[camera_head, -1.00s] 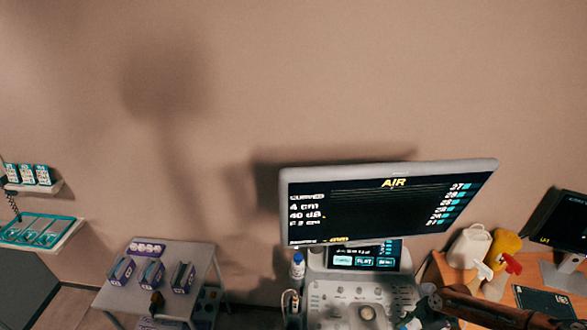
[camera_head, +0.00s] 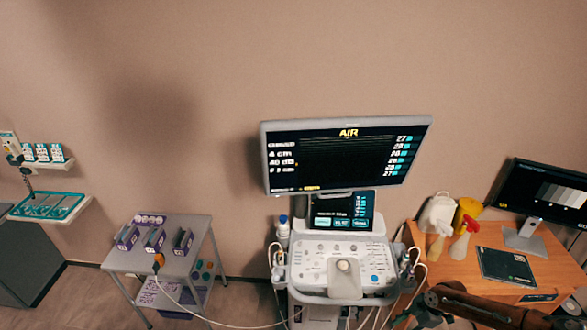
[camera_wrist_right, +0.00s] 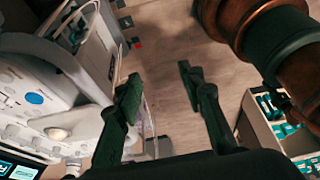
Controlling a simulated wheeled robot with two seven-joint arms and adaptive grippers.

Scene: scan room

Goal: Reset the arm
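My right arm (camera_head: 485,305) comes in from the bottom right of the head view, in front of the desk. A copper and dark arm part of mine (camera_wrist_right: 275,40) fills the upper right of that view. My left gripper and left arm cannot be made out in the head view.
An ultrasound machine (camera_head: 343,262) with a large screen (camera_head: 345,155) stands mid-view, close to my right arm. A desk (camera_head: 470,262) holds a monitor (camera_head: 548,195) and bottles. A grey cart (camera_head: 187,262) carries boxes and an orange-tipped probe (camera_head: 158,262). A wall shelf (camera_head: 75,208) is far left.

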